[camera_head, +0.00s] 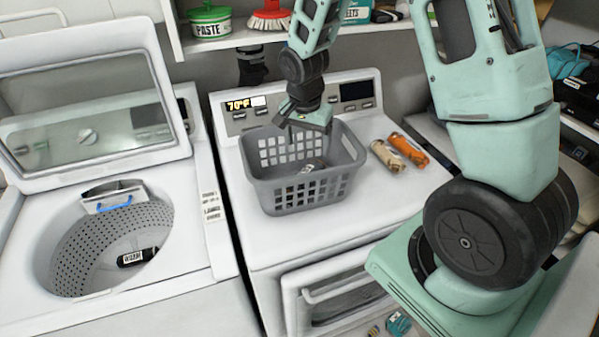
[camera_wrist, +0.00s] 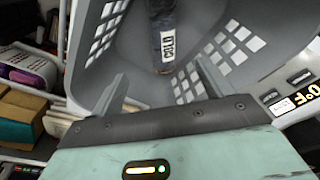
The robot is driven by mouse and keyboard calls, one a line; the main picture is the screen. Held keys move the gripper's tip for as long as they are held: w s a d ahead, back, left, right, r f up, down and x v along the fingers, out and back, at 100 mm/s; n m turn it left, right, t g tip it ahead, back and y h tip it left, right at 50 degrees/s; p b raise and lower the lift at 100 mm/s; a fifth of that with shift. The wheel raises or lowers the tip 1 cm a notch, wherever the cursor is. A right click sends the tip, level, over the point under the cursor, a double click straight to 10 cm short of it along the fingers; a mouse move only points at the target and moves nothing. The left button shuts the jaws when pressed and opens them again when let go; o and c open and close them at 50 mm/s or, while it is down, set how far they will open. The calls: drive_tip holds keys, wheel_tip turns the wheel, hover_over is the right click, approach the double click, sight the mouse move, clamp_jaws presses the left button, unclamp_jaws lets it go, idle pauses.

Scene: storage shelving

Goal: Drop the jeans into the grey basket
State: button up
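The grey basket (camera_head: 262,190) stands on top of the white dryer, upright. My gripper (camera_head: 303,134) points down into it near its back wall. In the wrist view, my gripper (camera_wrist: 162,84) has its fingers wide apart with nothing between them. A dark rolled cloth with a white "COLD" label (camera_wrist: 165,35) lies beyond the fingertips, inside the basket (camera_wrist: 105,75); it looks like the jeans, but I cannot be certain. In the head view, something small and greyish shows inside the basket, mostly hidden. A black roll with a white label (camera_head: 137,257) lies in the open washer drum.
An orange roll (camera_head: 408,149) and a tan roll (camera_head: 388,156) lie on the dryer (camera_head: 350,225), right of the basket. The washer lid (camera_head: 90,110) stands raised at the left. A shelf with a green paste tub (camera_head: 210,20) and red brush (camera_head: 270,17) hangs behind my arm.

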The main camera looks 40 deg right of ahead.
wheel_tip(320, 180, up, 17)
drive_tip(key=s+a+b, duration=0.1)
drive_tip(key=a+b, duration=0.1)
drive_tip(key=b, duration=0.2)
drive_tip(key=shift+r, duration=0.15)
idle(0.5)
drive_tip(key=s+a+f+n+y+b, duration=0.1)
drive_tip(key=s+a+f+n+b, duration=0.1)
drive_tip(key=s+a+f+n, duration=0.45)
drive_tip(key=s+a+f+n+b, duration=0.2)
drive_tip(key=s+a+f+n, duration=0.15)
drive_tip(key=a, duration=0.65)
drive_tip(key=s+a+f+n+b, duration=0.1)
drive_tip(key=s+a+f+n, duration=0.2)
drive_tip(key=s+n, duration=0.2)
drive_tip(key=s+a+f+n+b, duration=0.1)
drive_tip(key=s+a+f+n, duration=0.1)
drive_tip(key=s+n, duration=0.3)
drive_tip(key=s+f, duration=0.1)
drive_tip(key=s, duration=0.2)
drive_tip(key=shift+a+g+y, duration=0.3)
drive_tip(key=shift+a+y, duration=0.1)
